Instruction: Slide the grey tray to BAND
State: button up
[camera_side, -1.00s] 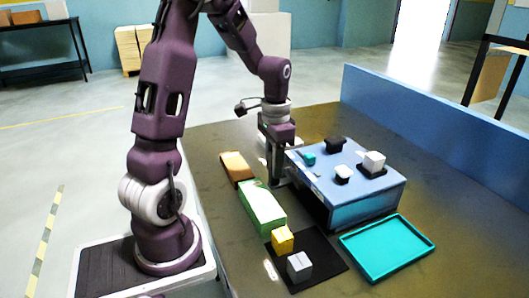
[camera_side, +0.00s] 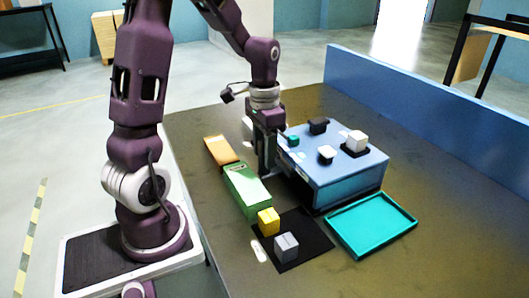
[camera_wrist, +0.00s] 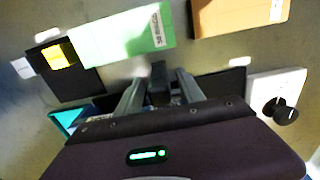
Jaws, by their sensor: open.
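My gripper (camera_side: 266,168) points down beside the left side of a blue box (camera_side: 350,183), low over the table. In the wrist view its two fingers (camera_wrist: 159,77) are apart, with a small dark piece visible between them; I cannot tell whether it touches them. I cannot make out a grey tray. A teal tray (camera_side: 372,226) lies in front of the blue box, and its corner shows in the wrist view (camera_wrist: 66,120). A green box (camera_side: 246,190) lies left of my gripper and carries a printed label (camera_wrist: 157,30) whose word is too small to read.
A black mat (camera_side: 313,234) holds a yellow cube (camera_side: 268,221) and a grey cube (camera_side: 286,247). A tan box (camera_side: 221,150) lies behind the green box. Small blocks, including a white cube (camera_side: 356,141), stand on the blue box. A blue wall (camera_side: 430,110) edges the table.

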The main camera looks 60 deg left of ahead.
notch_tip(320, 180, up, 7)
jog(key=shift+f, duration=0.2)
jog(key=s+d+r+t, duration=0.2)
jog(key=s+d+r, duration=0.1)
jog(key=s+d, duration=0.4)
jog(key=s+d+r+t, duration=0.3)
jog(key=s+d, duration=0.3)
jog(key=d, duration=0.1)
jog(key=shift+s+d+r+t, duration=0.25)
jog(key=shift+s+d+t, duration=0.05)
jog(key=shift+s+d, duration=0.05)
